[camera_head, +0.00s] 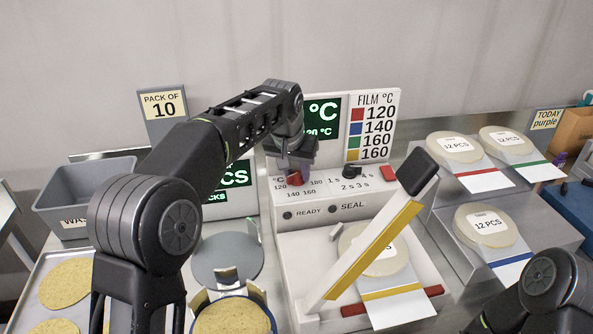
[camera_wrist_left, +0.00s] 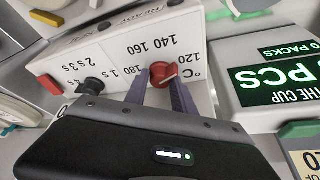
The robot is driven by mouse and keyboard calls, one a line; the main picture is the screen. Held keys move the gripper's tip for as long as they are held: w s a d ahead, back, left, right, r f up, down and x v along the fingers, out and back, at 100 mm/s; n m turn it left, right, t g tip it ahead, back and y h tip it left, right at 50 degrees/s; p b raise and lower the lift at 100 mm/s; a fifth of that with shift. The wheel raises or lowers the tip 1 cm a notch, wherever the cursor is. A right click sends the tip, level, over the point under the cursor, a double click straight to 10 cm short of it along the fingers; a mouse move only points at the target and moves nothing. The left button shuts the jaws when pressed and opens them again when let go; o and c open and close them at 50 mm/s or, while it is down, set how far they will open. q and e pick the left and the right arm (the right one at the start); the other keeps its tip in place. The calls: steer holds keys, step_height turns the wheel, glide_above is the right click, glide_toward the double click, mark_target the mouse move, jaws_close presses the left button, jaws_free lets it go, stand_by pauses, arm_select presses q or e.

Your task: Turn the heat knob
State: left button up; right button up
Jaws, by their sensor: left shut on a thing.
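The red heat knob (camera_head: 294,179) is on the upper front panel of the white sealer (camera_head: 320,208), with 120, 140, 160 and 180 marked around it. The knob also shows in the left wrist view (camera_wrist_left: 161,72), with a pale mark that appears to face the 120 side. My left gripper (camera_head: 292,167) reaches down from above and is shut on the knob, one finger on each side. The film chart (camera_head: 372,125) lists red 120, blue 140, green 160 and yellow 160. A yellow-banded pack (camera_head: 393,291) lies on the sealer bed. My right gripper is out of view.
A black timer knob (camera_head: 352,173) and a red button (camera_head: 388,173) sit right of the heat knob. The sealer's raised lever (camera_head: 372,250) slants across the bed.

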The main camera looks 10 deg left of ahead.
arm_select(q)
jaws_close()
steer(key=shift+d+n, duration=0.1)
steer(key=shift+n, duration=0.2)
steer(key=shift+d+n+y+p, duration=0.1)
steer(key=shift+n+y+p, duration=0.5)
steer(key=shift+n, duration=0.6)
steer(key=n+y+p, duration=0.1)
steer(key=n, duration=0.1)
steer(key=shift+n+g, duration=0.3)
steer(key=shift+n, duration=0.1)
steer(key=n+y+p, duration=0.1)
steer(key=n+p, duration=0.1)
steer(key=n, duration=0.1)
steer(key=shift+d+r+n+g+p, duration=0.1)
steer(key=shift+n+g+p, duration=0.2)
steer(key=n+y+p, duration=0.1)
steer(key=n+p, duration=0.1)
steer(key=shift+w+n+g, duration=0.1)
steer(key=shift+n+g, duration=0.2)
steer(key=shift+n+g+y+p, duration=0.3)
steer(key=shift+n+g+p, duration=0.35)
steer(key=shift+n, duration=0.95)
steer(key=shift+d, duration=0.1)
